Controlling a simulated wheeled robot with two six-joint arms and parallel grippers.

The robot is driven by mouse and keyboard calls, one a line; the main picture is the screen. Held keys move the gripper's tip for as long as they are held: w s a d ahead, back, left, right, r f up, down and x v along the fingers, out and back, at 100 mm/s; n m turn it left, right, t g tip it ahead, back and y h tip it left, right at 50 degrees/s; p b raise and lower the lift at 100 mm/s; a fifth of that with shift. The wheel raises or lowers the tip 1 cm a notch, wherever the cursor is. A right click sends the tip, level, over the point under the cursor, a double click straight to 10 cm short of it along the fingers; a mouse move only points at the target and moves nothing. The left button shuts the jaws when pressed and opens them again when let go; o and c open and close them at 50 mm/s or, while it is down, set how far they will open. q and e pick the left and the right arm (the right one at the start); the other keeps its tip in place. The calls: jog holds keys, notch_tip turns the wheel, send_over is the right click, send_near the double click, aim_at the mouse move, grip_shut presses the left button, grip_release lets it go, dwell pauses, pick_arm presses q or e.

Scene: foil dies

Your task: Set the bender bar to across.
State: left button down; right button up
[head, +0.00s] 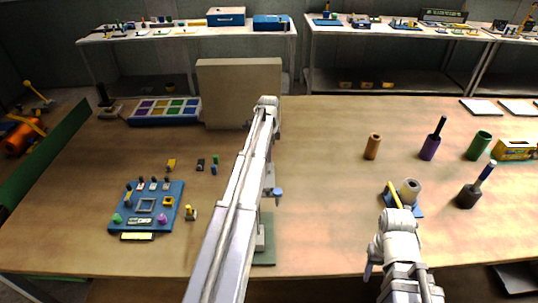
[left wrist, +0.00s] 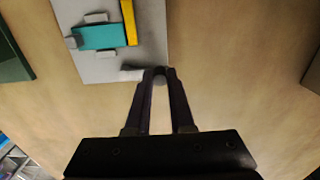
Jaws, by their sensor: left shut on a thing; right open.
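In the left wrist view my left gripper (left wrist: 158,76) is shut on a small grey piece at the edge of a light grey plate (left wrist: 105,68). A pale stub (left wrist: 131,74) joins this piece from the left. I cannot tell whether the piece is the bender bar's handle. The plate carries a teal block (left wrist: 98,37) with small grey blocks around it and a yellow bar (left wrist: 129,22) along its right side. In the head view my left arm hides most of this spot. My right arm is raised over the table's front right, with its fingers hard to make out.
A blue board (head: 150,222) with small parts lies at the left. A beige upright panel (head: 238,85) and a tray of coloured squares (head: 165,110) stand behind. Several cups and holders, such as a purple cup (head: 430,149), stand at the right. The table between is mostly clear.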

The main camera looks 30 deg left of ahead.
pick_arm(q)
jog(key=n, duration=0.2)
jog(key=s+a+n, duration=0.1)
jog(key=n, duration=0.1)
jog(key=shift+s+a, duration=0.15)
jog(key=n, duration=0.1)
jog(key=s+n, duration=0.1)
jog(key=n, duration=0.2)
jog(key=shift+s+a+n, duration=0.3)
jog(key=shift+s+a, duration=0.1)
jog(key=s+n, duration=0.1)
jog(key=n, duration=0.1)
jog(key=s+n, duration=0.1)
jog(key=n, duration=0.1)
jog(key=shift+n, duration=0.3)
jog(key=shift+s+d+n, duration=0.15)
jog(key=shift+s+n, duration=0.3)
jog(key=shift+n, duration=0.65)
jog(key=shift+s+d+n, duration=0.15)
jog(key=shift+s+n, duration=0.25)
jog(key=shift+n, duration=0.7)
jog(key=c, duration=0.8)
grip_release()
jog(key=shift+o, duration=0.2)
